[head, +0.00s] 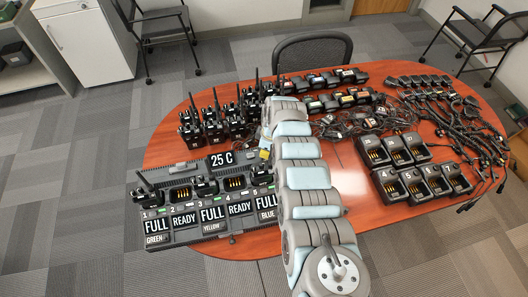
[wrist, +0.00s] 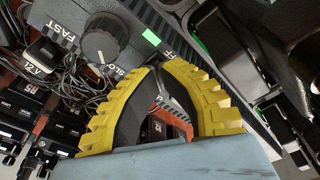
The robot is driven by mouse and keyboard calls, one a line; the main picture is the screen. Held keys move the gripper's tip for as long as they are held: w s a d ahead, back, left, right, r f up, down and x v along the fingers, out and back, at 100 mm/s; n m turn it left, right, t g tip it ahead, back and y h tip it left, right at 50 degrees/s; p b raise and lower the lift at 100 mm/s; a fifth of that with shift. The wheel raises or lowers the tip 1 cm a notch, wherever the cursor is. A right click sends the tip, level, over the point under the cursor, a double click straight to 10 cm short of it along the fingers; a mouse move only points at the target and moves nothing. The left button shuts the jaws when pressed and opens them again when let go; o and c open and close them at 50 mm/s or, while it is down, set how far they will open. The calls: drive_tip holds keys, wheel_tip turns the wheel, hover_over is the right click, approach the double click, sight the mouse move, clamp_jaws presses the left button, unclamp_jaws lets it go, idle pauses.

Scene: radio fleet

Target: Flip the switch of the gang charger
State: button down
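The gang charger (head: 180,237) is a long dark unit at the left front of the table, with white FULL and READY labels and radios in some of its pockets. In the wrist view, its dark panel (wrist: 190,22) shows close up, with a round knob (wrist: 100,46) between FAST and SLOW lettering and a lit green mark. Part of the word OFF shows beside the mark. My gripper (wrist: 160,66) has yellow ribbed fingers with tips together in front of this panel, near the lettering. No switch can be made out; the fingertips may cover it. In the head view my arm mostly hides the gripper.
Several upright radios (head: 215,122) stand behind the charger. Empty single chargers (head: 408,150) stand at the right. Bare wood (head: 345,155) shows right of my arm.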

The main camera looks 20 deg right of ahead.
drive_tip(key=shift+f, duration=0.3)
drive_tip(key=shift+r, duration=0.2)
drive_tip(key=shift+r+p, duration=3.25)
drive_tip(key=shift+r, duration=0.15)
